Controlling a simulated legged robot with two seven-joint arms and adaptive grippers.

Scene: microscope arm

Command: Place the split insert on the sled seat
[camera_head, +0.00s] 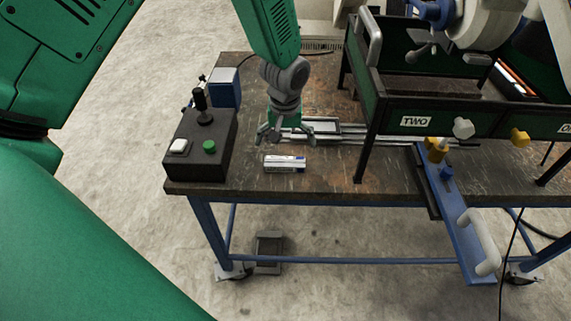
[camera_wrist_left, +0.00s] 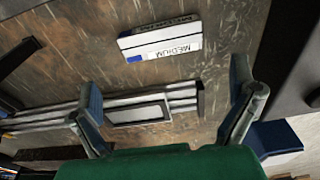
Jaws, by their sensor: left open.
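A small white and silver block (camera_head: 285,163), apparently the split insert, lies flat near the front edge of the bench. In the left wrist view this block (camera_wrist_left: 160,42) has a blue corner and the label MEDIUM. Behind it, a pale frame with a recess on rails (camera_head: 322,127) looks like the sled seat; it also shows in the left wrist view (camera_wrist_left: 139,111). My left gripper (camera_head: 287,137) points down, open and empty, above the bench just behind the block. Its spread fingers (camera_wrist_left: 167,97) show the seat between them, with the block beyond. My right gripper is out of view.
A dark control box (camera_head: 200,150) with a joystick and buttons stands left of the block. A blue box (camera_head: 225,88) is behind it. A dark green rack (camera_head: 388,105) marked TWO stands to the right. Bare bench lies around the block.

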